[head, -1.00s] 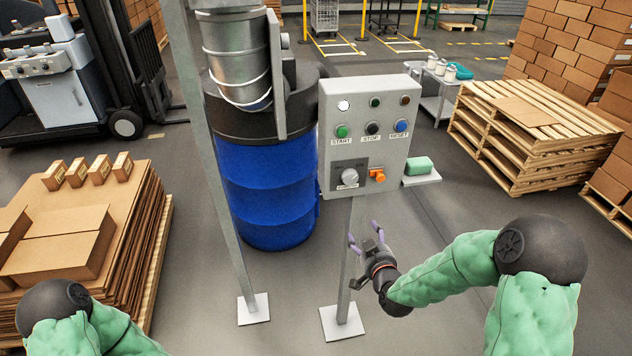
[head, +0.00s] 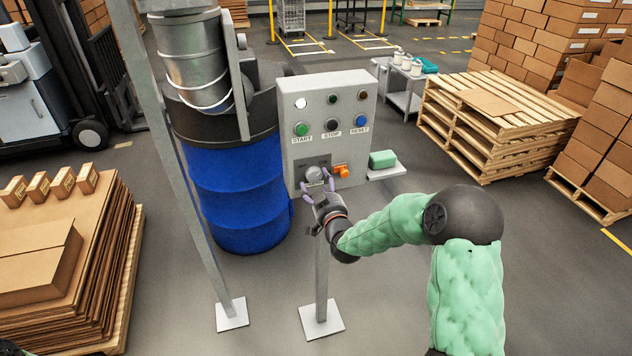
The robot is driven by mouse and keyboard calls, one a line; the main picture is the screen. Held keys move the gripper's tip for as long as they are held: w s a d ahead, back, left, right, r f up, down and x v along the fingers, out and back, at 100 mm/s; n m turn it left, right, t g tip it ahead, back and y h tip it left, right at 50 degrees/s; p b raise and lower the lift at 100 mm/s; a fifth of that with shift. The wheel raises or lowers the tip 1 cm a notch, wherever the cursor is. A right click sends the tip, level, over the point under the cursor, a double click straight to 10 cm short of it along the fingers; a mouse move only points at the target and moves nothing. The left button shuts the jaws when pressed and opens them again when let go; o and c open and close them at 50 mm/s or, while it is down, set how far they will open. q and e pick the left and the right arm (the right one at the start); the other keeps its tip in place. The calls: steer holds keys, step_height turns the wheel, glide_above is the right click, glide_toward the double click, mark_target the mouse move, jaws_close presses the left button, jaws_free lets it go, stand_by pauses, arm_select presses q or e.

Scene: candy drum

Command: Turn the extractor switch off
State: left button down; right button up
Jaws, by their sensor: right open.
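The grey control box (head: 345,103) stands on a post in the middle of the head view. The extractor switch (head: 314,175), a round silver knob on a dark plate, is low on the box's left side. My right gripper (head: 319,186) is open, its purple fingers pointing up at the knob, one on each side of it in the picture. I cannot tell whether they touch it. The fingers partly cover the knob's lower edge and the plate. My left gripper is out of view.
An orange part (head: 342,171) sits just right of the knob. START, STOP and RESET buttons (head: 331,126) are above. A green block (head: 382,158) lies on a side shelf. A blue drum (head: 240,195) stands left behind the box.

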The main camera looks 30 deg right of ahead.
steer(key=shift+x, duration=1.1)
steer(key=c, duration=1.1)
